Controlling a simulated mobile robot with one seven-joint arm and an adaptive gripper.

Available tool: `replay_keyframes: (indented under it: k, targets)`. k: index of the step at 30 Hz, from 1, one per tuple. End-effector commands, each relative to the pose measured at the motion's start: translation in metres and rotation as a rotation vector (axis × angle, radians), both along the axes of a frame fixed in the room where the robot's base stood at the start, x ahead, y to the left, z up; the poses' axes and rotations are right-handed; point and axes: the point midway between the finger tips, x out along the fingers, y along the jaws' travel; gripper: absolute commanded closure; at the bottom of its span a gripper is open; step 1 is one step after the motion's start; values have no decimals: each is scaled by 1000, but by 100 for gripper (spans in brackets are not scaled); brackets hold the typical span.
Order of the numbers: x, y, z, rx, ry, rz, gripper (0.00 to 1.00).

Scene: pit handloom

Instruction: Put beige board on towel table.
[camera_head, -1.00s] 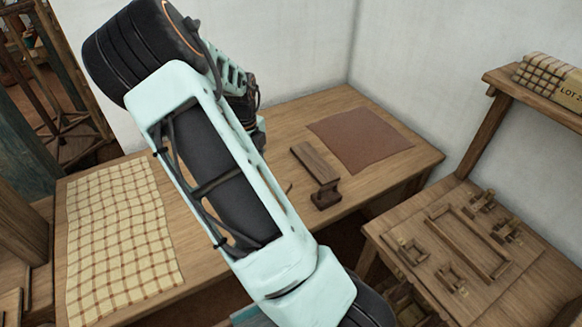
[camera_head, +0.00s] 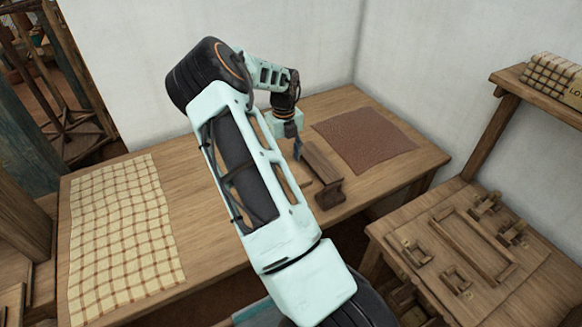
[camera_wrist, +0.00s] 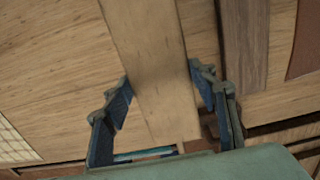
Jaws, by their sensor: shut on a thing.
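The beige board (camera_wrist: 152,45) is a long, pale, flat piece running up the wrist view between the two fingers of my gripper (camera_wrist: 160,78). My gripper is shut on it across its width. In the head view my gripper (camera_head: 297,148) is over the middle of the wooden table, and my arm hides most of the board. I cannot tell whether the board touches the tabletop. The towel table (camera_head: 200,170) is this wooden table, with a cream checked towel (camera_head: 120,235) spread flat at its left end; the towel's edge shows in the wrist view (camera_wrist: 12,145).
A dark brown wooden piece (camera_head: 322,168) lies just right of my gripper, also seen in the wrist view (camera_wrist: 243,40). A reddish-brown mat (camera_head: 365,142) lies behind it. A lower bench (camera_head: 540,275) with wooden parts stands right. The tabletop between towel and arm is clear.

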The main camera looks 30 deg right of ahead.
Motion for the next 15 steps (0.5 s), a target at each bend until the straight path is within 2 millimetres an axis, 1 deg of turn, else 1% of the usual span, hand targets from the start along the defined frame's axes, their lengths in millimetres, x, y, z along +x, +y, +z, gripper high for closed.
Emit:
replay_keyframes:
  k: [1, 4, 11, 13, 15]
  targets:
    - [2, -9, -7, -3, 1, -1, 76]
    - [5, -18, -19, -2, 0, -1, 76]
    - [7, -26, -31, -2, -1, 1, 76]
    - [8, -30, -37, -1, -1, 1, 76]
    - [8, -28, -49, -1, 0, 2, 76]
